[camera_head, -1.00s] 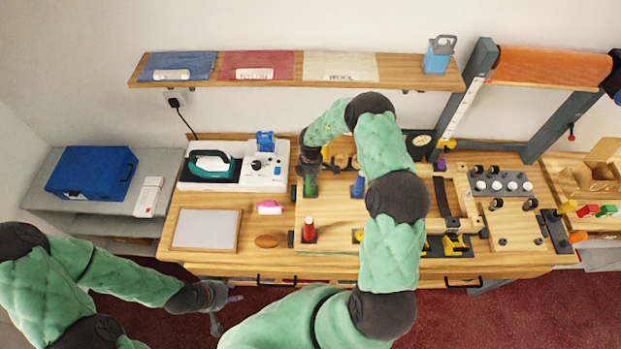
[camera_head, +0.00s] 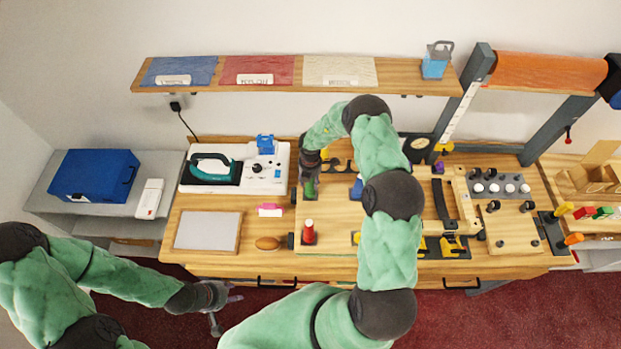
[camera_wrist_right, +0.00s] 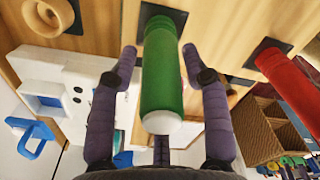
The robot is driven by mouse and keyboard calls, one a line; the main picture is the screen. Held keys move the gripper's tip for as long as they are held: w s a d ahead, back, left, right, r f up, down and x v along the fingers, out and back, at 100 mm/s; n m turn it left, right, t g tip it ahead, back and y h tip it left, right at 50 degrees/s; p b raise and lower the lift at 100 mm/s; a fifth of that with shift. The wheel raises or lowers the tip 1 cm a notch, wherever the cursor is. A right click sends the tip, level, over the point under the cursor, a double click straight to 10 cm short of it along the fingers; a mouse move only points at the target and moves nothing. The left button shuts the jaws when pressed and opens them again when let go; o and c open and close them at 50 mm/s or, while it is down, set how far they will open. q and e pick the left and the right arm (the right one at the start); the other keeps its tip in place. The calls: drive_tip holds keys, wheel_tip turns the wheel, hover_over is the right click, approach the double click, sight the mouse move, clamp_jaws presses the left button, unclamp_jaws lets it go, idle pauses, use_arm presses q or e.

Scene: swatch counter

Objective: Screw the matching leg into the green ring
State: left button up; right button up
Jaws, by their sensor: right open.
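A green leg (camera_head: 309,188) with a white end stands on a dark square plate on the wooden board. In the right wrist view the green leg (camera_wrist_right: 163,75) lies between the spread purple fingers of my right gripper (camera_wrist_right: 157,60), with gaps on both sides. In the head view my right gripper (camera_head: 310,172) is right above this leg. A red leg (camera_head: 308,233) stands nearer the front, and a blue leg (camera_head: 356,188) is partly behind my right arm. My left gripper (camera_head: 229,305) is open and empty, in front of the counter. I cannot make out a separate green ring.
A white station with a teal iron (camera_head: 210,168) stands left of the board. A pink item (camera_head: 269,210) and a brown oval (camera_head: 267,243) lie on the counter. A wooden ring (camera_wrist_right: 47,14) shows in the wrist view. A shelf (camera_head: 205,88) runs above.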

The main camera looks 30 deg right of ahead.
drive_tip(key=n+p, duration=0.1)
drive_tip(key=n, duration=0.4)
drive_tip(key=shift+a+n, duration=0.1)
drive_tip(key=shift+n, duration=0.3)
drive_tip(key=n, duration=0.3)
drive_tip(key=shift+p, duration=0.4)
clamp_jaws()
